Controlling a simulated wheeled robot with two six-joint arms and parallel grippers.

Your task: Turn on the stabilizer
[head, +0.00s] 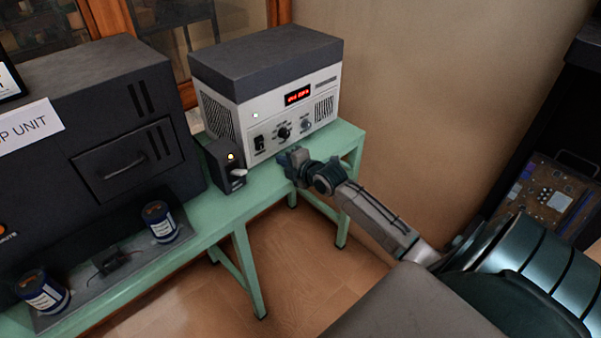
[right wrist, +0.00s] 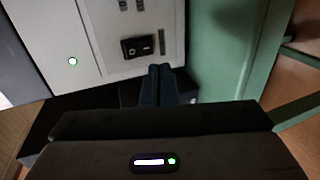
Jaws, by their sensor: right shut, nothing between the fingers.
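The unit that looks like the stabilizer (head: 270,95) is a white box with a dark grey top, standing on the green table. Its front has a lit red display (head: 297,95), a black rocker switch (head: 259,143), a knob (head: 284,133) and a small lit lamp (head: 256,115). In the right wrist view the rocker switch (right wrist: 137,47) and the lamp (right wrist: 72,61) show on the white panel. My right gripper (head: 284,158) is shut and empty, low in front of the panel. Its fingertips (right wrist: 160,72) appear close to the switch; contact cannot be told. My left gripper is not in view.
A small black box (head: 226,168) with a yellow light and a pale lever stands left of my right gripper. A large black cabinet (head: 120,110) and blue-labelled cans (head: 160,222) are further left. The green table (head: 345,145) has bare room at right.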

